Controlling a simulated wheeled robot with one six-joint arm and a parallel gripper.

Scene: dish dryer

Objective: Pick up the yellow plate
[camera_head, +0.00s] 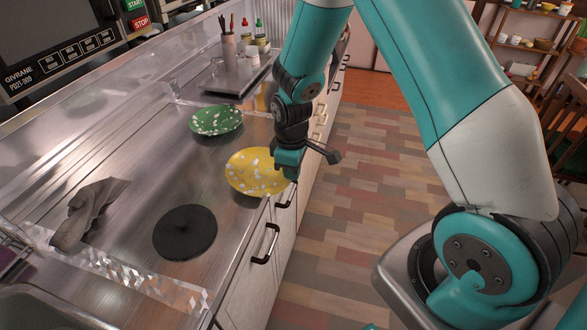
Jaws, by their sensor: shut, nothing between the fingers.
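The yellow plate (252,172) with white spots lies on the metal counter close to its front edge, in the head view. My gripper (289,172) is at the plate's right rim, over the counter edge. Its fingers are shut with nothing seen between them, and they cover a small part of the rim. I cannot tell whether they touch the plate.
A green spotted plate (216,120) lies behind the yellow one. A black round mat (185,232) and a grey cloth (88,212) lie nearer. A metal tray (237,78) with a cup and bottles stands at the back. Cabinet handles (266,243) line the counter front.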

